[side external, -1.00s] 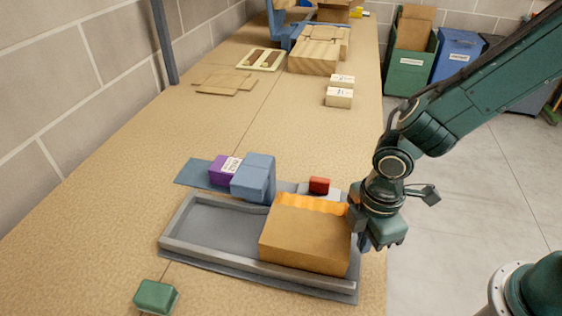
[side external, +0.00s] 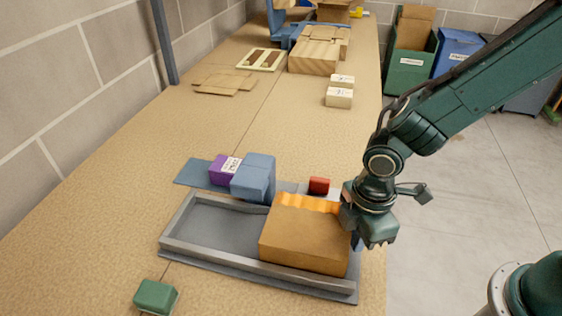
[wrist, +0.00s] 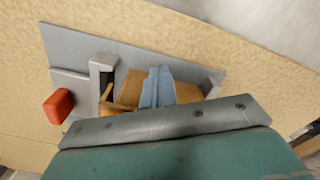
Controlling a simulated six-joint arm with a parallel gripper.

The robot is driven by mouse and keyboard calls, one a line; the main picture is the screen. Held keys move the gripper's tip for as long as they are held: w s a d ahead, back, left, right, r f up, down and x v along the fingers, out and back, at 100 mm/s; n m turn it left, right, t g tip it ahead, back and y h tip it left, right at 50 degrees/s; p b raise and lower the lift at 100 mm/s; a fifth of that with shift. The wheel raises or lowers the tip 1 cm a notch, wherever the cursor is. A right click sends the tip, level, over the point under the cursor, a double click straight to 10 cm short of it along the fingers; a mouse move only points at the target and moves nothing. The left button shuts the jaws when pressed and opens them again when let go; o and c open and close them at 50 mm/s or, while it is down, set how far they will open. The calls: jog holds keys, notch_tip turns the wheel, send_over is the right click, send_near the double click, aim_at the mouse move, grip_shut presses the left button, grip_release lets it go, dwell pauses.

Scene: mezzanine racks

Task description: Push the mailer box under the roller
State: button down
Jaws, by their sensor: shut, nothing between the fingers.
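The brown mailer box (side external: 303,241) lies in the right part of a grey railed tray (side external: 205,262). A wavy orange flap (side external: 308,203) stands along its far edge. A blue-grey block (side external: 253,178) stands at the tray's far rail, left of the box; I cannot tell whether it holds the roller. My gripper (side external: 357,242) is low at the box's right end, its blue fingers mostly hidden by the wrist. In the wrist view the shut fingers (wrist: 157,86) overlap the brown box (wrist: 187,91); I cannot tell whether they touch it.
A red block (side external: 319,186) sits behind the tray, with a purple box (side external: 222,168) further left. A green block (side external: 156,296) lies at the front left. The tray's left part is empty. The table's right edge is close to my gripper.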

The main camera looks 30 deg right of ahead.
aim_at(334, 224)
jog(key=shift+w+a, duration=0.1)
jog(key=shift+w+a, duration=0.25)
jog(key=shift+w+a, duration=0.15)
dwell(0.5)
jog(key=shift+w+a, duration=0.25)
jog(key=shift+w+a, duration=0.15)
dwell(0.5)
jog(key=shift+w+a, duration=0.25)
jog(key=shift+w+a, duration=0.2)
dwell(0.6)
jog(key=shift+w+a, duration=0.25)
jog(key=shift+w+a, duration=0.15)
dwell(0.5)
